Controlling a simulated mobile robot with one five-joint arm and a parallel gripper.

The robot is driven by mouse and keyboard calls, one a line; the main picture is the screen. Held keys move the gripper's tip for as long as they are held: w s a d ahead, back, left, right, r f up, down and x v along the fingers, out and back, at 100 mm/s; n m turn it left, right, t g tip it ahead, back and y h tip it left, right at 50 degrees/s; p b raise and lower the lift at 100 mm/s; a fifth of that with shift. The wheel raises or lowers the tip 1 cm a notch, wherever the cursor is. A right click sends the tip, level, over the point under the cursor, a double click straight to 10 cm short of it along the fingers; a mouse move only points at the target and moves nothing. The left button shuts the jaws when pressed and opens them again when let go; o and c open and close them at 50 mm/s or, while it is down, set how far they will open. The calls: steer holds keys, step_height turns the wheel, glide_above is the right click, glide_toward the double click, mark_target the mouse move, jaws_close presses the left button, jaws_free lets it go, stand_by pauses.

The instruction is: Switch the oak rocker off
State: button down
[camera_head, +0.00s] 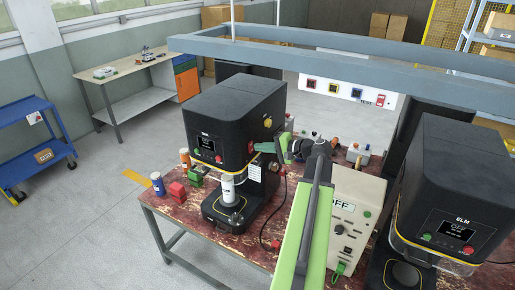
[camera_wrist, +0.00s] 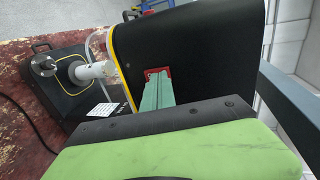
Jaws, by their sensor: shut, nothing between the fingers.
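A black seamer (camera_head: 240,105) stands on the worn red bench, with a small lit screen (camera_head: 206,144) too small to read. Its name label is also too small to read surely. In the wrist view, a red-framed rocker (camera_wrist: 150,72) is set in the black side of this machine (camera_wrist: 210,60). My gripper (camera_head: 258,147) is shut and empty, its green fingers pointing at that side. In the wrist view the fingertips (camera_wrist: 158,78) overlap the rocker and hide most of it. I cannot tell whether they touch it or which way it is tipped.
A second black seamer (camera_head: 455,180), labelled ELM, stands at right with OFF on its screen. A pale control box (camera_head: 350,215) showing OFF sits between them. A grey overhead beam (camera_head: 350,65) crosses above.

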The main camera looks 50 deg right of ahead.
steer(key=r+p+v, duration=0.1)
steer(key=p+v, duration=0.3)
steer(key=v, duration=0.8)
steer(key=shift+r, duration=0.1)
steer(key=w+a+f+n+g+y+b, duration=0.1)
steer(key=w+a+f+n+g+b, duration=0.15)
steer(key=w+a+f, duration=0.45)
steer(key=w+a+f+n+g+y+b, duration=0.1)
steer(key=w+a+f+n+g+b, duration=0.25)
steer(key=a, duration=0.65)
steer(key=w+a+f+n+g+y, duration=0.1)
steer(key=w+a+f+g, duration=0.1)
steer(key=w+a+f, duration=0.5)
steer(key=a+f+n+g+h+b, duration=0.2)
steer(key=a+f+n, duration=0.1)
steer(key=a, duration=0.6)
steer(key=a+f+n+g+h+b, duration=0.2)
steer(key=a+f, duration=0.3)
steer(key=a, duration=0.5)
steer(key=s+a+f+n+g+h+b, duration=0.1)
steer(key=a+f+n+g+b, duration=0.1)
steer(key=a+f, duration=0.3)
steer(key=a+n+b, duration=0.1)
steer(key=a, duration=0.3)
steer(key=shift+a+n+h, duration=0.3)
steer(key=shift+h, duration=0.1)
